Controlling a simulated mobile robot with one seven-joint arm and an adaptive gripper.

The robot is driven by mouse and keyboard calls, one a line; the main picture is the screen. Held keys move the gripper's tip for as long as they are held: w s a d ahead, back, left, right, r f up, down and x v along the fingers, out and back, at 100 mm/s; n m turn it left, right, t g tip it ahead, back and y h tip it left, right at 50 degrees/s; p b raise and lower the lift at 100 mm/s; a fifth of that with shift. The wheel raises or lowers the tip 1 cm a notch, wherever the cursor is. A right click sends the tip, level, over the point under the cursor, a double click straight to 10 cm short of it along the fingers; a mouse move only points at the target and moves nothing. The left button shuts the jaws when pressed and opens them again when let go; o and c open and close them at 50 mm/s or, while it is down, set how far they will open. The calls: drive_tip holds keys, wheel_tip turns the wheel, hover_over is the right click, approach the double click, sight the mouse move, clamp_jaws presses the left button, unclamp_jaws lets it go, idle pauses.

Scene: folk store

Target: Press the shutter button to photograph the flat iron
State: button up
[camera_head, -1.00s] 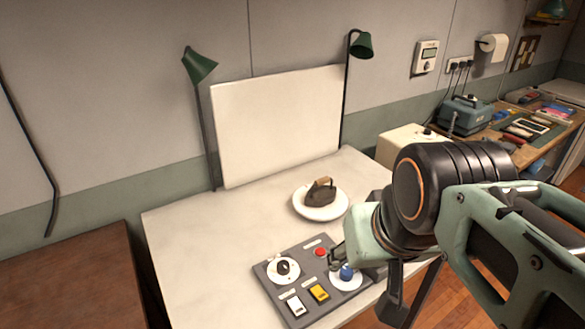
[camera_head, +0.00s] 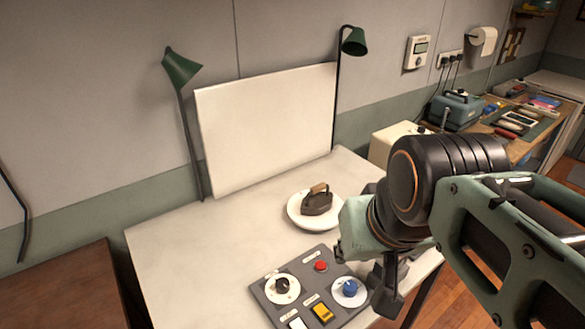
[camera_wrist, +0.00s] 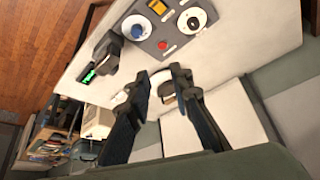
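The flat iron (camera_head: 317,203), dark with a brown handle, sits on a white round plate (camera_head: 294,216) on the pale table. A grey control panel (camera_head: 306,276) lies in front of it. The panel has a red round button (camera_head: 321,266), which also shows in the wrist view (camera_wrist: 163,44). My gripper (camera_wrist: 159,72) is open and empty in the wrist view, its two dark fingers apart. The plate shows partly between and beyond them, and the red button lies off the fingertips.
The panel also carries a black knob (camera_head: 282,285), a blue knob (camera_head: 350,288), a yellow switch (camera_head: 322,314) and a white switch (camera_head: 297,323). A dark object (camera_wrist: 108,48) stands beside the panel. A white backdrop board (camera_head: 265,125) and two green lamps stand behind.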

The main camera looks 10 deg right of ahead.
clamp_jaws()
idle(1.1)
